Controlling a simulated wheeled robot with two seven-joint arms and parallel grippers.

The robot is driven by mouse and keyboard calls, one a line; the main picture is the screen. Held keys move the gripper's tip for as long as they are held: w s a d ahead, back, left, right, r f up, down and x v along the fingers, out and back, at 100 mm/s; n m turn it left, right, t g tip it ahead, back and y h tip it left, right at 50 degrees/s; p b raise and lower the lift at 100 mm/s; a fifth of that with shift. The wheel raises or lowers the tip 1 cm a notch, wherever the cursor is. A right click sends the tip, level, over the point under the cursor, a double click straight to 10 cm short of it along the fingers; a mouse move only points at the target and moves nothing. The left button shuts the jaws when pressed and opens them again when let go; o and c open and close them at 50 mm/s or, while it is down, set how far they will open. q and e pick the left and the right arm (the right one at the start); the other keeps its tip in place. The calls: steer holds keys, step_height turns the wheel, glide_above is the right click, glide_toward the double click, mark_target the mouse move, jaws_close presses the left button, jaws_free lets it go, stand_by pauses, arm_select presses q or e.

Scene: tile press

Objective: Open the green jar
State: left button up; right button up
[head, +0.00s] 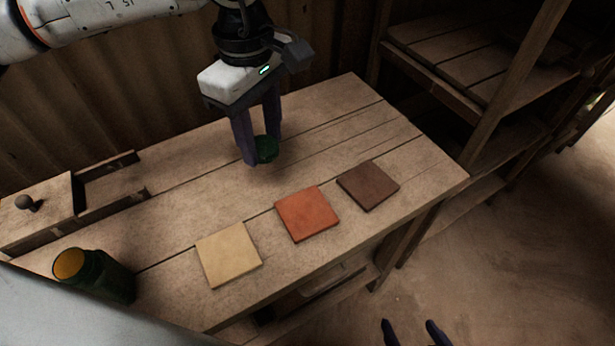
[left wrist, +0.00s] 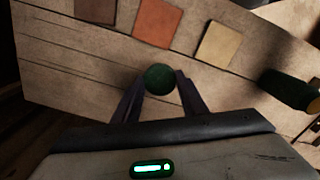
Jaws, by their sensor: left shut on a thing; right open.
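The green jar (head: 98,276) stands at the left front of the table without a lid, its mouth showing a yellow-orange inside. It also shows at the right edge of the left wrist view (left wrist: 289,90). My left gripper (head: 262,155) is shut on a round green lid (head: 267,149) near the back of the table, well away from the jar. The lid sits between the fingertips in the left wrist view (left wrist: 160,78). I cannot tell whether it touches the tabletop. My right gripper (head: 412,330) is open and empty at the bottom edge, off the table's front.
A cream tile (head: 229,254), an orange tile (head: 307,213) and a brown tile (head: 368,185) lie in a row along the table (head: 190,195). A wooden box with a knob (head: 35,210) is at the left back. Wooden shelves (head: 450,75) stand at the right. The table's back middle is clear.

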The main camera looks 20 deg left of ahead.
arm_select(q)
steer(key=n, duration=0.2)
steer(key=w+d+n, duration=0.1)
steer(key=n, duration=0.1)
steer(key=shift+w+d, duration=0.1)
steer(key=w+d+n, duration=0.1)
steer(key=n, duration=0.3)
steer(key=n+p, duration=0.1)
steer(key=n, duration=2.2)
glide_above(320, 174)
steer(key=f, duration=0.2)
steer(key=shift+n, duration=0.3)
step_height(320, 174, down, 10)
steer(key=shift+r+p, duration=0.25)
steer(key=shift+p, duration=0.4)
